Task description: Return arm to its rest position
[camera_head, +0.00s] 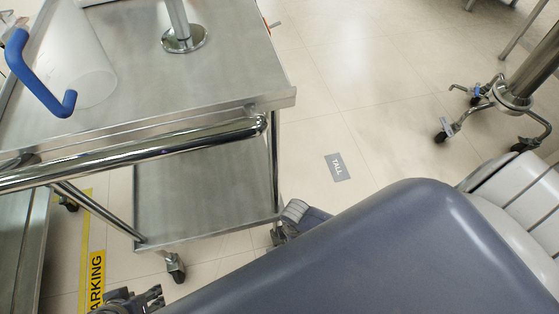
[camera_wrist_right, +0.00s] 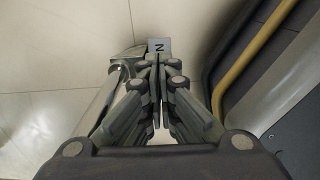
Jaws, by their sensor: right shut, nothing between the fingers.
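My right gripper (camera_wrist_right: 155,62) is in the right wrist view, with its grey fingers together and nothing between them. It is over the pale tiled floor, and a small grey floor label (camera_wrist_right: 160,45) shows just beyond its tips. In the head view, a dark jointed part that looks like my left gripper (camera_head: 130,301) is at the bottom edge, mostly cut off. Its fingers cannot be made out. My right gripper cannot be clearly picked out in the head view.
A steel cart (camera_head: 205,98) with a lower shelf (camera_head: 205,190) stands at left. It bears a translucent container (camera_head: 85,65) near a blue handle (camera_head: 38,82), and a pole base (camera_head: 184,39). A wheeled stand (camera_head: 512,96) is at right. Floor around the TALL label (camera_head: 337,167) is clear.

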